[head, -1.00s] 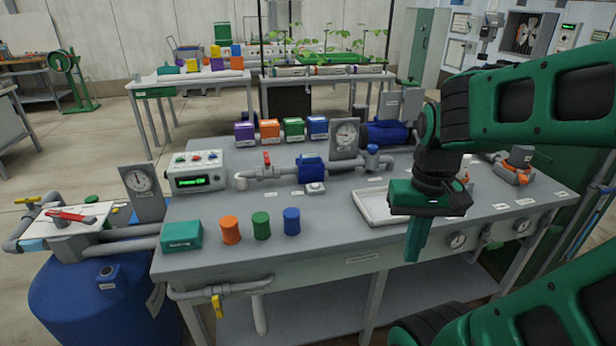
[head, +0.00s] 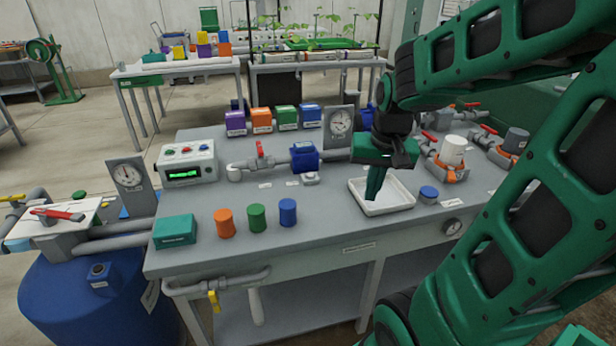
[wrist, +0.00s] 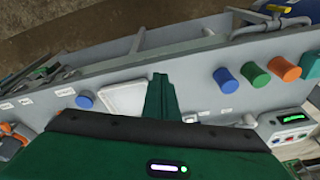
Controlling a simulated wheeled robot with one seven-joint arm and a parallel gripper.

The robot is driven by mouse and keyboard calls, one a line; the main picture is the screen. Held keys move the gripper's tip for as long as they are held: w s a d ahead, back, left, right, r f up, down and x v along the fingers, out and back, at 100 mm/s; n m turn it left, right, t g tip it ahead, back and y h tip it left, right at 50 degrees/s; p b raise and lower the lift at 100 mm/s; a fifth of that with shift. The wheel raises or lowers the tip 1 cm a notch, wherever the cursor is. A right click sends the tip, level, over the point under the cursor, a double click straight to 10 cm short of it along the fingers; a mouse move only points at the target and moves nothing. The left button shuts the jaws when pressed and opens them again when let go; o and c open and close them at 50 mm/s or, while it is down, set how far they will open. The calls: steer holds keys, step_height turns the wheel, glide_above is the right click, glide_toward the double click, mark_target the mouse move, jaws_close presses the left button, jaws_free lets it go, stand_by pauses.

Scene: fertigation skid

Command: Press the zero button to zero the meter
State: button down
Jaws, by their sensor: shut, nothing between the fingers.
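A blue flow meter (head: 305,158) sits in the grey pipe run on the bench. A small pale box (head: 310,178) with a round top, perhaps the zero button, stands just in front of it; any lettering is too small to read. A grey control box (head: 187,162) with a lit green display and several coloured buttons stands at the left; it also shows in the wrist view (wrist: 285,125). My gripper (head: 373,192) is shut and empty, pointing down above the white tray (head: 400,205), to the right of the pale box and apart from it. The wrist view shows its fingers together (wrist: 160,85).
Orange (head: 224,222), green (head: 256,217) and blue (head: 288,212) cylinders and a teal box (head: 175,231) line the front. Dial gauges (head: 338,124) stand behind and at the left. Coloured boxes (head: 286,117) stand behind the pipe. Orange-based fittings (head: 449,165) are at right.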

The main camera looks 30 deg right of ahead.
steer(key=w+d+f+m+t, duration=0.1)
steer(key=w+d+t, duration=0.2)
steer(key=w, duration=1.3)
steer(key=m+t, duration=0.3)
steer(key=t, duration=0.1)
glide_above(311, 176)
step_height(311, 176, down, 2)
steer(key=shift+s+f+h, duration=0.1)
steer(key=shift+f+h, duration=0.05)
steer(key=shift+h, duration=0.25)
steer(key=shift+f, duration=4.45)
steer(key=shift+f, duration=0.1)
steer(key=shift+f, duration=0.25)
steer(key=shift+s+f, duration=0.1)
steer(key=shift+f, duration=0.25)
steer(key=shift+r, duration=0.8)
